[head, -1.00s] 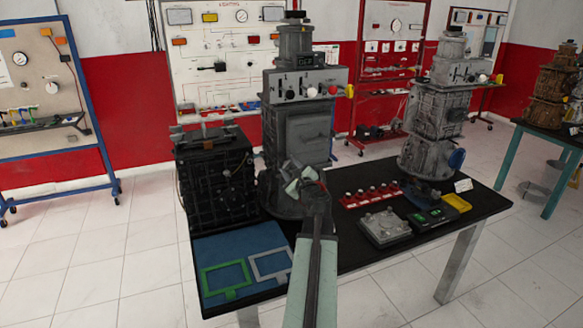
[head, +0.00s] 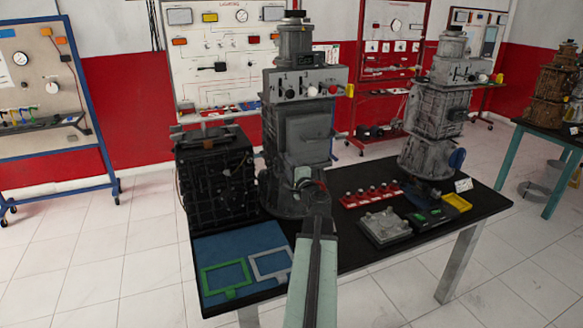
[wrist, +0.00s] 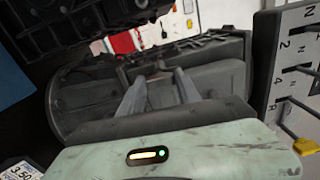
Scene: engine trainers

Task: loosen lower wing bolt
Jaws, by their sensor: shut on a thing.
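My gripper (head: 303,176) is at the lower front of the tall grey engine trainer (head: 308,136) in the middle of the table. In the wrist view, its two grey fingers (wrist: 160,78) close in on a small part at the trainer's dark body. I take this part to be the lower wing bolt; the fingers mostly hide it and its shape is too small to make out. In the head view my wrist covers that spot. The trainer's panel with gear marks (wrist: 296,62) shows at the right of the wrist view.
A black engine block (head: 215,180) stands close on the left. A second grey trainer (head: 430,125) stands to the right. Red switches (head: 370,196), a grey box (head: 384,227) and a yellow tray (head: 457,202) lie on the table. A blue mat (head: 215,250) holds green and grey frames.

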